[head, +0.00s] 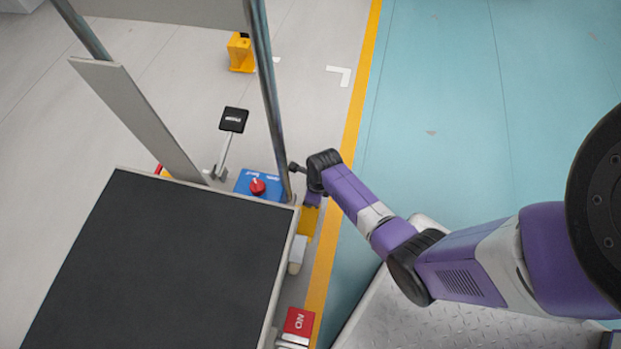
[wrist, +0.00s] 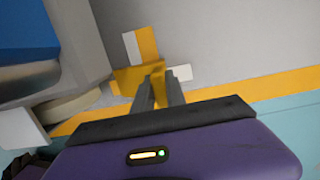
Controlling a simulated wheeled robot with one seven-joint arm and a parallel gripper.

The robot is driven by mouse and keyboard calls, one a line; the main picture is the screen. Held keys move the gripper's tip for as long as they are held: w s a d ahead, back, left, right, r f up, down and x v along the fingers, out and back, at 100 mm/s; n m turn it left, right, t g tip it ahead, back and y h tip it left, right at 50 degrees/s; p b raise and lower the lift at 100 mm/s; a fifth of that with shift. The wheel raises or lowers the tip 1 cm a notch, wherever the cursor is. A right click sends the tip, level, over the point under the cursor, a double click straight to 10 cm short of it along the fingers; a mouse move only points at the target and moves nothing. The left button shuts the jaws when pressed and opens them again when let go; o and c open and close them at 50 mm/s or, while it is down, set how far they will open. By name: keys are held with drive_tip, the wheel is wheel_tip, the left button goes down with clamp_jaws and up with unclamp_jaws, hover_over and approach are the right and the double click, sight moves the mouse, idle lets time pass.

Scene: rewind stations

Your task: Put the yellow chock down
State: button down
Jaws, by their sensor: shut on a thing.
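The yellow chock (wrist: 137,77) is between the fingertips of my gripper (wrist: 160,82) in the wrist view, low over or on the floor; I cannot tell if it touches. In the head view part of this yellow chock (head: 309,222) shows below my gripper (head: 313,197), just right of the cart's edge.
The cart with a dark top (head: 160,265) fills the lower left, with posts, a blue box with a red knob (head: 258,186) and a red NO tag (head: 298,321). Another yellow block (head: 241,55) stands farther back.

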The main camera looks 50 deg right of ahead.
drive_tip(key=shift+f, duration=0.1)
drive_tip(key=shift+f, duration=0.15)
drive_tip(key=c, duration=1.4)
unclamp_jaws()
drive_tip(key=shift+o, duration=0.2)
drive_tip(key=r+p, duration=0.2)
drive_tip(key=r, duration=0.2)
drive_tip(key=s+r+p, duration=0.1)
drive_tip(key=r+p, duration=0.1)
drive_tip(key=r, duration=0.1)
drive_tip(key=r+p, duration=0.3)
drive_tip(key=r, duration=0.1)
drive_tip(key=shift+s+d+r, duration=0.25)
drive_tip(key=shift+d+r, duration=0.05)
drive_tip(key=shift+s+r, duration=0.1)
drive_tip(key=shift+r, duration=0.25)
